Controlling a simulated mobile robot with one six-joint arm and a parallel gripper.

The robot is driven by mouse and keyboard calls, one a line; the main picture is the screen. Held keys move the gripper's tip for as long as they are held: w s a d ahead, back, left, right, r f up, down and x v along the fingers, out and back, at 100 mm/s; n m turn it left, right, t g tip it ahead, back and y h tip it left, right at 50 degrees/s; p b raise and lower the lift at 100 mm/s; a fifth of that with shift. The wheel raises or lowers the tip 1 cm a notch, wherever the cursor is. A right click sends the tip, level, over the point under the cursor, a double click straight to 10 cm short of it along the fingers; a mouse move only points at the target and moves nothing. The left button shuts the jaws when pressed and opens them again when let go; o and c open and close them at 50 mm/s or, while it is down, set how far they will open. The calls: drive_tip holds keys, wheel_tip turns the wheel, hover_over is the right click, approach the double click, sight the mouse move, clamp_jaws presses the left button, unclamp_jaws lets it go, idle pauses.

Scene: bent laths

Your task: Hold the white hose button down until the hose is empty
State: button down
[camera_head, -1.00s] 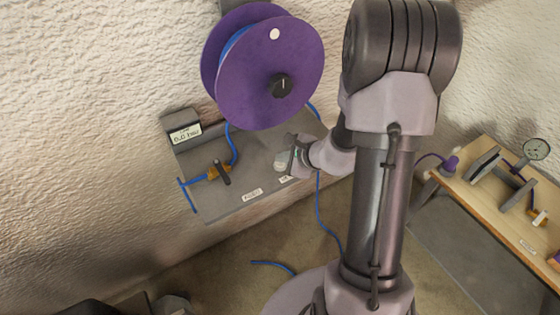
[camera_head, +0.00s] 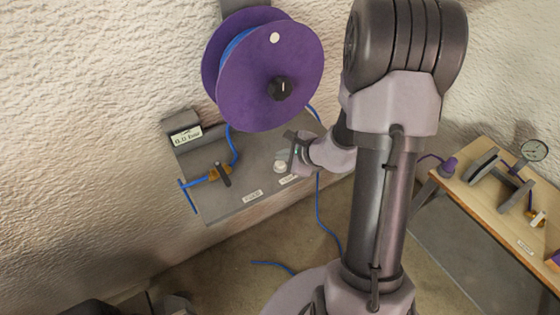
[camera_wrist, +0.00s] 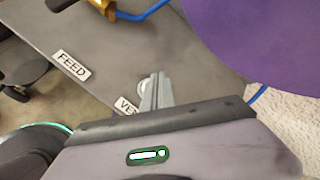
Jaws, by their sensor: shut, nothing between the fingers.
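The white button (camera_head: 280,167) sits on the grey panel (camera_head: 232,196), beside a label partly covered by my gripper. In the wrist view the white button (camera_wrist: 143,86) shows just left of my fingertips, partly hidden by them. My gripper (camera_head: 282,155) is shut and empty, close above the button and apparently apart from it. The closed fingers (camera_wrist: 157,78) point down at the panel near the "VE…" label (camera_wrist: 128,104). The blue hose (camera_head: 233,147) runs from the purple reel to the brass valve (camera_head: 219,172). A small display (camera_head: 187,136) seems to read 0.0 bar.
The purple reel (camera_head: 262,88) with a dark knob hangs just above the panel, close to my wrist. A FEED label (camera_wrist: 72,65) is on the panel. A wooden bench (camera_head: 488,205) with a gauge (camera_head: 534,150) stands at right. Blue hose trails to the floor.

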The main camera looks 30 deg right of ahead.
sight(282, 165)
drive_tip(key=shift+r, duration=0.15)
wheel_tip(282, 165, up, 5)
drive_tip(key=p, duration=0.3)
idle(0.3)
